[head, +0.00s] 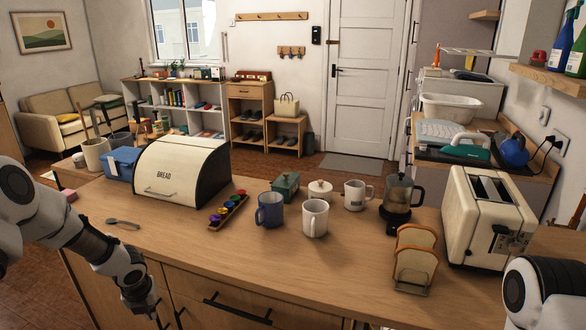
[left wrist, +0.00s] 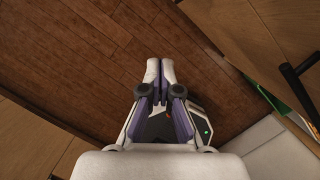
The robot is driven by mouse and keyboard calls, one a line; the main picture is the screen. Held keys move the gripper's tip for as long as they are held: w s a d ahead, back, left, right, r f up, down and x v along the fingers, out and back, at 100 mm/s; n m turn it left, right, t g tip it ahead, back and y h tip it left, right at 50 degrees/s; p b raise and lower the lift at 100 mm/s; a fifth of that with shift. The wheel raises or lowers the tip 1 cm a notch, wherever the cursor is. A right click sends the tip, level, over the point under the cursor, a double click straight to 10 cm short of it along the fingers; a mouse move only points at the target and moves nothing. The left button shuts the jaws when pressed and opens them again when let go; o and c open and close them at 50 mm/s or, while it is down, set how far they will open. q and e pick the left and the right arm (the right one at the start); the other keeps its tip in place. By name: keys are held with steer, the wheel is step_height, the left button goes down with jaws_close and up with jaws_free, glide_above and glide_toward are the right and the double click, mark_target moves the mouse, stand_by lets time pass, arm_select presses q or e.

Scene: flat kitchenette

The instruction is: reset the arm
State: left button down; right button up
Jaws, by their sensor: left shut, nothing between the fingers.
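My left arm comes in from the left in the head view. Its gripper (head: 152,312) hangs low at the front of the counter, partly cut off by the bottom edge of the picture. In the left wrist view the gripper (left wrist: 160,70) is shut, its two fingers together with nothing between them, above the brown wooden floor (left wrist: 100,50). A white link of my right arm shows at the lower right of the head view; the right gripper is out of view.
The wooden counter (head: 170,225) holds a bread box (head: 180,175), a spoon (head: 122,224), a blue mug (head: 270,210), white mugs (head: 314,218), a toast rack (head: 413,285) and a toaster (head: 487,215). Black drawer handles (head: 237,308) stick out below. The counter's front left is mostly clear.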

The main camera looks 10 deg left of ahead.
arm_select(q)
steer(key=s+d+f+m+g, duration=0.1)
steer(key=s+d+f+g, duration=0.2)
steer(key=s+d+f, duration=0.65)
steer(key=s+d+f+n, duration=0.1)
steer(key=s+d+n, duration=0.3)
steer(key=n, duration=0.6)
steer(key=s+d+n+h, duration=0.1)
steer(key=s+d+n, duration=0.3)
steer(key=s+n, duration=0.5)
steer(key=s+d+f+n, duration=0.1)
steer(key=s+d+n, duration=0.3)
steer(key=n, duration=0.8)
steer(key=s, duration=0.2)
steer(key=shift+s+d+f+t, duration=0.15)
steer(key=shift+s+f+t, duration=0.15)
steer(key=shift+f, duration=0.05)
steer(key=shift+n, duration=0.3)
